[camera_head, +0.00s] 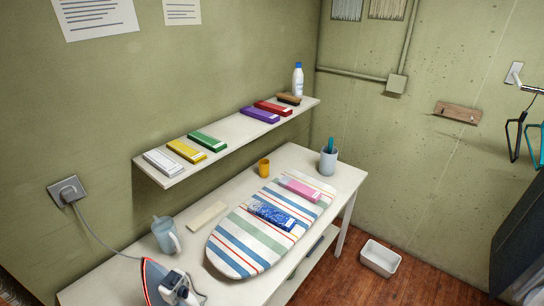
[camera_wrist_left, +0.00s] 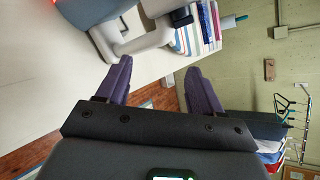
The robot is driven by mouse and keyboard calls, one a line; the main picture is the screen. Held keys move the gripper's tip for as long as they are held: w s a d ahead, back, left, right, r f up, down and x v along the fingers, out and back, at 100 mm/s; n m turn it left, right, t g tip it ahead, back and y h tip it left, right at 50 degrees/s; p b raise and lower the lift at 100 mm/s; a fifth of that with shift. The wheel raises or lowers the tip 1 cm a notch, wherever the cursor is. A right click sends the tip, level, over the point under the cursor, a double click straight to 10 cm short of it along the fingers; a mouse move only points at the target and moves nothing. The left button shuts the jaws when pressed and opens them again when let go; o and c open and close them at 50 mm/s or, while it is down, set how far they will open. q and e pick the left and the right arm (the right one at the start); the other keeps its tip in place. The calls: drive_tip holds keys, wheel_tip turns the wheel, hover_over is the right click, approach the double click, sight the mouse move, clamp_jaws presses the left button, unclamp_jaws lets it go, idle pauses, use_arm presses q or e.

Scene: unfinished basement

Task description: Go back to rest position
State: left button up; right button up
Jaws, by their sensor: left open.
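My left gripper (camera_wrist_left: 158,66) shows in the left wrist view with its two dark purple fingers wide apart. Nothing is between the fingertips. A pale grey piece with a looped handle (camera_wrist_left: 140,40) lies beyond the fingers over the white table; I cannot tell whether it is the jug or part of the iron. Neither of my grippers shows in the head view. My right gripper is in neither view.
A shelf (camera_head: 225,150) with several boxes hangs above. A white bin (camera_head: 380,258) stands on the floor.

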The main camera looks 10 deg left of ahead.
use_arm(q)
drive_tip(key=s+d+f+n+g+p, duration=0.1)
drive_tip(key=s+d+f+n+g, duration=0.1)
drive_tip(key=n, duration=1)
drive_tip(key=s+d+f+n+g, duration=0.2)
drive_tip(key=s+d+n+g, duration=0.3)
drive_tip(key=s+n, duration=0.4)
drive_tip(key=n+g, duration=0.1)
drive_tip(key=n, duration=0.1)
drive_tip(key=shift+d+n+g+p, duration=0.15)
drive_tip(key=shift+n+g+p, duration=0.2)
drive_tip(key=shift+n+g, duration=0.05)
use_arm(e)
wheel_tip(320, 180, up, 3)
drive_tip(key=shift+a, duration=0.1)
